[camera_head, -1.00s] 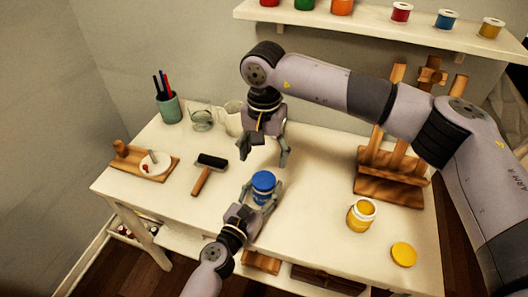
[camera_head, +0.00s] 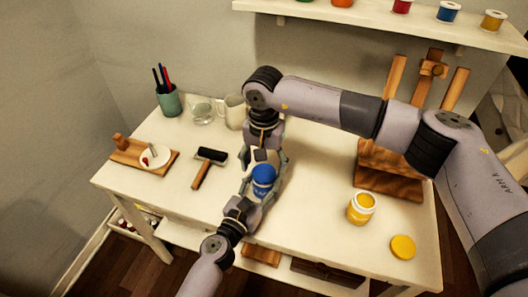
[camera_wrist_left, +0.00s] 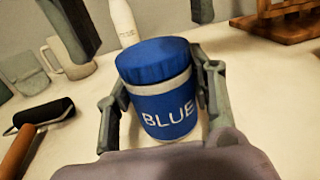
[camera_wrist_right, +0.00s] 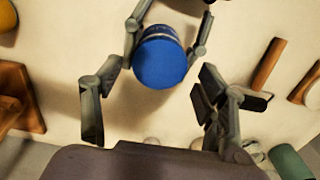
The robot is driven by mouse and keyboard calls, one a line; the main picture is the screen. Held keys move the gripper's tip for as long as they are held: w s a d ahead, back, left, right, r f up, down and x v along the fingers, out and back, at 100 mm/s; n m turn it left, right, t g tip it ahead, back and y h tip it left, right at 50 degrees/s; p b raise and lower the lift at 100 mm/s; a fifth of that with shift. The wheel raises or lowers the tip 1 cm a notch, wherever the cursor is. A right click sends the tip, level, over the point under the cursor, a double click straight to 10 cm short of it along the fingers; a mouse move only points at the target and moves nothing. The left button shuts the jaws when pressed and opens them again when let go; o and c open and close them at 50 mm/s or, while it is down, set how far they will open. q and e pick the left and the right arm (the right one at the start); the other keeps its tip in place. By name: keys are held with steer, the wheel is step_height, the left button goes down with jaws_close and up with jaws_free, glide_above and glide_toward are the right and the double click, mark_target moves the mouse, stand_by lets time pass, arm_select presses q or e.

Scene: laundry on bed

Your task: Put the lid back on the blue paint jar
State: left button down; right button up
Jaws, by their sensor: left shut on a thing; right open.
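The blue paint jar (camera_head: 261,190) stands upright on the white table, with its label reading BLUE in the left wrist view (camera_wrist_left: 168,115). Its blue lid (camera_wrist_left: 155,60) sits on top, with a pale band showing between lid and body. My left gripper (camera_head: 259,194) is shut around the jar's body, one finger on each side. My right gripper (camera_head: 267,163) is open just behind and above the jar. In the right wrist view, its fingers (camera_wrist_right: 152,100) are apart and empty, and the lid (camera_wrist_right: 160,62) lies just beyond them.
An open yellow jar (camera_head: 361,208) and its yellow lid (camera_head: 403,247) lie to the right, before a wooden easel (camera_head: 390,168). A roller (camera_head: 207,163), a mug (camera_head: 235,112), a pen cup (camera_head: 169,103) and a wooden board (camera_head: 128,153) occupy the left.

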steer(key=shift+f, duration=0.85)
steer(key=shift+c, duration=0.2)
steer(key=c, duration=1.2)
steer(key=m, duration=1.6)
steer(key=shift+m, duration=0.3)
steer(key=m, duration=0.5)
steer(key=shift+m, duration=0.4)
steer(key=o, duration=1.3)
